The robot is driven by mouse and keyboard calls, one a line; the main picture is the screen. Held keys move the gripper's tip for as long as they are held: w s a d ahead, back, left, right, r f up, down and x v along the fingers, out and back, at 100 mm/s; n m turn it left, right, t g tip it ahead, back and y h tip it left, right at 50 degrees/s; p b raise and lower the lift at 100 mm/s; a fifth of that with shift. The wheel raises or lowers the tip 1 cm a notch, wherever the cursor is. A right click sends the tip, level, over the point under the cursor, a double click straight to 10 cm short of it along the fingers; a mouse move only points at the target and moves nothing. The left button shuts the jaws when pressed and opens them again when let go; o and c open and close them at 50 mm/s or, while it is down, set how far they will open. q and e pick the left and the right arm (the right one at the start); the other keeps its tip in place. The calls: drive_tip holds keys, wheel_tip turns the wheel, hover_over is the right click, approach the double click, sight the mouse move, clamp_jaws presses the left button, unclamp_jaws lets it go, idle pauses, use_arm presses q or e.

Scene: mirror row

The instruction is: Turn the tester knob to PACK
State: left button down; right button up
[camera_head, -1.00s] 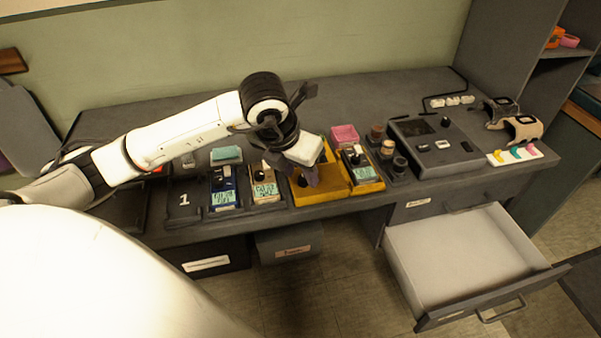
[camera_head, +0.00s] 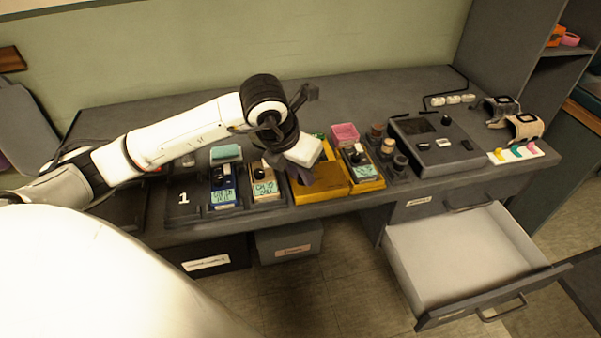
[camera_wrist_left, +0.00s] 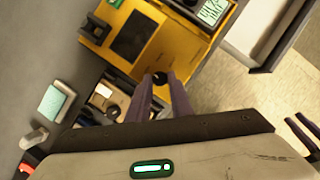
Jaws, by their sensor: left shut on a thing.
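A yellow unit (camera_head: 325,183) stands at the desk's front, with a dark square on its face in the left wrist view (camera_wrist_left: 130,37). A small black knob (camera_wrist_left: 161,77) sits at its edge, between my left fingertips. My left gripper (camera_wrist_left: 159,83) is shut on this knob. In the head view my left gripper (camera_head: 303,173) reaches down over the unit's left end and hides the knob. I cannot read any PACK mark. A grey device (camera_head: 433,142) with a screen and its own black knob (camera_head: 446,121) stands further right, untouched.
A blue meter (camera_head: 224,190) and a tan meter (camera_head: 264,185) stand left of the gripper, a yellow meter (camera_head: 362,170) right. Dark jars (camera_head: 387,148) stand beyond it. An open drawer (camera_head: 465,258) juts out at the front right. The desk's back is mostly clear.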

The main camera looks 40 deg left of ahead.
use_arm(q)
drive_tip(key=shift+a+f+m+b, duration=0.15)
drive_tip(key=shift+m+b, duration=0.35)
drive_tip(key=shift+b, duration=0.05)
drive_tip(key=shift+a+m+h+b, duration=0.1)
drive_tip(key=shift+m+h+b, duration=0.4)
drive_tip(key=shift+m+b, duration=0.25)
drive_tip(key=shift+m+h+b, duration=0.3)
drive_tip(key=shift+m+b, duration=0.2)
drive_tip(key=shift+m, duration=0.35)
drive_tip(key=shift+w+a+m+h+b, duration=0.1)
drive_tip(key=shift+m+h+b, duration=0.25)
drive_tip(key=shift+m, duration=0.45)
drive_tip(key=shift+m+g+h, duration=0.25)
drive_tip(key=shift+m+g, duration=0.05)
drive_tip(key=shift+m, duration=0.5)
drive_tip(key=shift+m+b, duration=0.35)
drive_tip(key=shift+m, duration=0.15)
use_arm(e)
drive_tip(key=f, duration=0.1)
drive_tip(key=w+a+f, duration=0.1)
drive_tip(key=shift+a+f, duration=0.25)
drive_tip(key=shift+f, duration=0.05)
use_arm(q)
drive_tip(key=shift+r, duration=0.2)
